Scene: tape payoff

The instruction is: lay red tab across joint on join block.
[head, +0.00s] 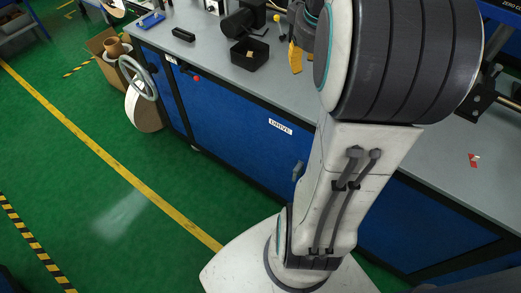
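A small red and white piece (474,160), which looks like the red tab, lies on the grey bench top at the far right. My arm stands large in front of the bench and hides much of it. What looks like the end of my gripper (295,58), with orange-yellow parts, shows just left of the arm above the bench, mostly hidden. It is far to the left of the red piece. I cannot see whether its fingers are open. A blue block-like fixture (151,20) sits at the bench's far left end. I cannot tell whether it is the join block, and no joint is visible.
A black open bin (250,54) with a small tan item stands on the bench, near a black device (244,22). A dark bar (184,34) lies further left. A cardboard box (108,57) with rolls stands on the green floor.

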